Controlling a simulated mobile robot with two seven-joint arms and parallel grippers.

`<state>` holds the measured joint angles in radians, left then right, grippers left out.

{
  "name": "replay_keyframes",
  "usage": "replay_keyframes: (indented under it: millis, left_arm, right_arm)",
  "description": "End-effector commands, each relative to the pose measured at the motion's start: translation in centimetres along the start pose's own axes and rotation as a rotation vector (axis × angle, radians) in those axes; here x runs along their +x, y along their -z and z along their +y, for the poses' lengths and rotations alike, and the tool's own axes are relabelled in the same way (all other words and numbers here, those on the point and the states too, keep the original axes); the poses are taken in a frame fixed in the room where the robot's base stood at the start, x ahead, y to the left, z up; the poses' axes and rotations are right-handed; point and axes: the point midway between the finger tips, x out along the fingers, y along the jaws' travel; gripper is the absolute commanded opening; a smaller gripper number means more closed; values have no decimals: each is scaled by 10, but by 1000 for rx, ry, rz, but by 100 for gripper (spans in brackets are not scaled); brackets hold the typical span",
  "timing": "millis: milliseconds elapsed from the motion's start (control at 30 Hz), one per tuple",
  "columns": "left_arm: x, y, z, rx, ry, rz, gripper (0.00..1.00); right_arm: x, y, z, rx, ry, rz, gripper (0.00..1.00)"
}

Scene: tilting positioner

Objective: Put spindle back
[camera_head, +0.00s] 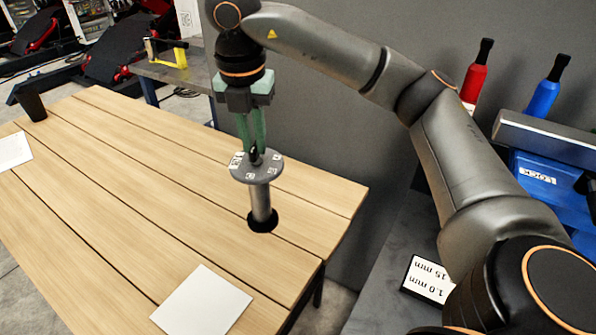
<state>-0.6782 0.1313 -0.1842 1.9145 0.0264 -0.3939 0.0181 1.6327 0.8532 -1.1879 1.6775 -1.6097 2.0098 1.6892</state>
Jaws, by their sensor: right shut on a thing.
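The spindle is a grey round disc (257,168) with small white labels on its top and a metal shaft (261,203) below. It stands upright, with the shaft's lower end at a dark round spot (262,221) on the wooden table (150,190). I cannot tell whether the shaft is inside a hole there or just above it. My right gripper (254,150) points down from above, its green fingers shut on the small dark knob at the disc's centre. My left gripper is not in view.
White sheets lie at the table's front (203,302) and left edge (12,150). A dark cup (32,106) stands at the far left corner. Right of the table are a red bottle (474,78), a blue bottle (543,90), a blue machine (545,180) and a label plate (428,279).

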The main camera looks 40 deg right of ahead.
Motion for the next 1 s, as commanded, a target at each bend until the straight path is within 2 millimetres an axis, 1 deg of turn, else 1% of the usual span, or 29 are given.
replay_keyframes:
  millis: [233,467,500,700,1000]
  left_arm:
    - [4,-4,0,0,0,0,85]
    - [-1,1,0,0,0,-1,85]
    - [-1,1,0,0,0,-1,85]
    - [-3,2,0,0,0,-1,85]
    - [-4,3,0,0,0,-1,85]
  right_arm:
    - [23,-34,-19,9,1,2,0]
    - [43,-71,-38,7,-1,-1,0]
    - [50,-75,-41,5,1,0,0]
    - [78,-90,-49,4,0,-1,0]
    - [93,-99,-54,1,-2,-1,0]
